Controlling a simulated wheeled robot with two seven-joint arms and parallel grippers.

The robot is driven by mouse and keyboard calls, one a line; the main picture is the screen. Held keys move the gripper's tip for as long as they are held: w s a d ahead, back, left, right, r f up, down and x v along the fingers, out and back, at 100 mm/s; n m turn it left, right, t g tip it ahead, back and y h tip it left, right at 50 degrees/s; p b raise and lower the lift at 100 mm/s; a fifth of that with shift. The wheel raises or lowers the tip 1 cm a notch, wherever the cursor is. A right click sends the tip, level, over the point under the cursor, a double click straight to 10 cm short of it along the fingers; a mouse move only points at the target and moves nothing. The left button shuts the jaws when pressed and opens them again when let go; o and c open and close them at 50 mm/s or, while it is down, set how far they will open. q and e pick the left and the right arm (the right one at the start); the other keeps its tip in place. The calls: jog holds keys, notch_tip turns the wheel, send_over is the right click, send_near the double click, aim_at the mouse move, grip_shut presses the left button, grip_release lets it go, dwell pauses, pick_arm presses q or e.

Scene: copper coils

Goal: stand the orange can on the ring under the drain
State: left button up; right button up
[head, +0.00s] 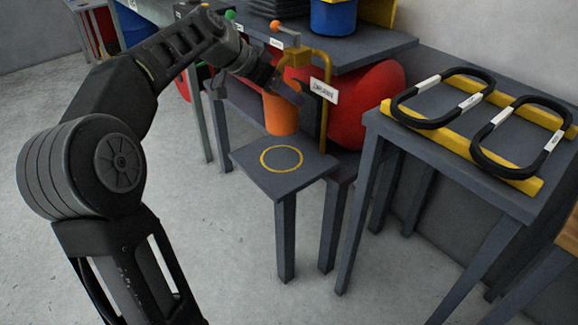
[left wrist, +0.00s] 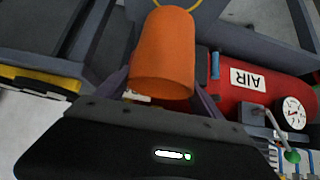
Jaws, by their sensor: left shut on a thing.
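My left gripper (head: 284,88) is shut on the orange can (head: 281,115), holding it near its upper part. The can looks roughly upright and shows just behind and above the yellow ring (head: 281,159) in the head view. The ring is painted on a small grey stand (head: 258,175) and is empty. In the left wrist view the can (left wrist: 165,50) sits between the fingers, and part of the ring (left wrist: 192,6) shows past its far end. The drain outlet is hidden behind my gripper. My right gripper is not in view.
A red air tank (head: 372,95) lies beside the can, with a yellow pipe (head: 328,75) and a white label near it. A grey table (head: 400,135) at right carries black coil handles on yellow bars. A blue bucket (head: 333,17) stands on the shelf above.

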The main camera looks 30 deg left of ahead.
aim_at(281, 127)
pick_arm(q)
jog(key=shift+s+r, duration=0.1)
jog(key=shift+r, duration=0.05)
jog(key=shift+f+b, duration=0.9)
jog(key=shift+f, duration=1.6)
jog(key=shift+f+b, duration=1)
jog(key=shift+f, duration=1.55)
jog(key=o, duration=2)
jog(key=shift+f, duration=0.1)
